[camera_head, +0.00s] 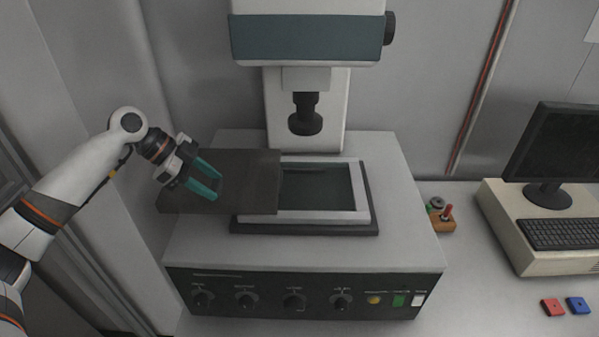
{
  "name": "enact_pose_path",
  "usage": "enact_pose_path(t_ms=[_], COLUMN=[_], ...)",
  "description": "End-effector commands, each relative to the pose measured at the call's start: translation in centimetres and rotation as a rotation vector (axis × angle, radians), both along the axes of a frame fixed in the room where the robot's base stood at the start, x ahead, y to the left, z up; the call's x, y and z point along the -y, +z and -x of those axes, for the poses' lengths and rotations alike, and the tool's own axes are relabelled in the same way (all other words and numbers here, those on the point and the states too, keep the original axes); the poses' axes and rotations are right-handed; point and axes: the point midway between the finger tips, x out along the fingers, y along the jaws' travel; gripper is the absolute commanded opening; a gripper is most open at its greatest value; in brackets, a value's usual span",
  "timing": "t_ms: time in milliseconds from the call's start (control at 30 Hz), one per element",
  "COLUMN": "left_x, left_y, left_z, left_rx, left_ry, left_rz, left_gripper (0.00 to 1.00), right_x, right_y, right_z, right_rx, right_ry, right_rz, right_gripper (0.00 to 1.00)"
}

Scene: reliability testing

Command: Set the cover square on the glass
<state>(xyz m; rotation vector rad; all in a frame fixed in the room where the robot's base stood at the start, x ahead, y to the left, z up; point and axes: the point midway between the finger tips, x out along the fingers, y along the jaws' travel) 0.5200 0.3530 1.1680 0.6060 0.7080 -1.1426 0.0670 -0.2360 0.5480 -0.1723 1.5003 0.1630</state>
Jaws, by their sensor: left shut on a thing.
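The cover, a flat dark grey-brown plate (252,182), lies over the left part of the glass and sticks out to the left past its frame. The glass (318,190) is a dark pane in a light frame on the machine's top; its left part is hidden by the cover, its right part is bare. My left gripper (214,187), with teal fingers, comes in from the left and is shut on the cover. I cannot tell whether the cover touches the frame or is held just above it. My right gripper is not in view.
The machine's column and black lens (305,115) stand behind the glass. A front panel (295,293) has knobs and buttons.

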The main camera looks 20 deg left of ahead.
Motion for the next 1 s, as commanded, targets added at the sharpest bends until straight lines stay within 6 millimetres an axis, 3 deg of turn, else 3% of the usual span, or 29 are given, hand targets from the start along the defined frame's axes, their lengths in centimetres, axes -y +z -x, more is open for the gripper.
enact_pose_path(t_ms=[33,233,500,833,1000], left_x=[1.5,6.5,12.5,15.1,17.9], left_y=[0.4,0.3,0.1,0.0,0.0], left_z=[-0.7,-2.8,-5.3,-6.4,-7.6], left_rx=[0.006,0.006,0.004,0.003,0.004], left_ry=[-0.006,-0.004,-0.002,-0.001,-0.003], left_rz=[0.004,0.004,0.003,0.001,0.003], left_gripper=[0.00,0.00,0.00,0.00,0.00], right_x=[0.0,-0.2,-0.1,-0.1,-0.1], right_y=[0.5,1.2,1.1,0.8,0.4], right_z=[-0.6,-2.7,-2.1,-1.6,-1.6], right_rx=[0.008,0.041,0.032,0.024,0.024], right_ry=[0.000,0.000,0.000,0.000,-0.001], right_rz=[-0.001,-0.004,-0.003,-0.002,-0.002], right_gripper=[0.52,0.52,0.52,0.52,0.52])
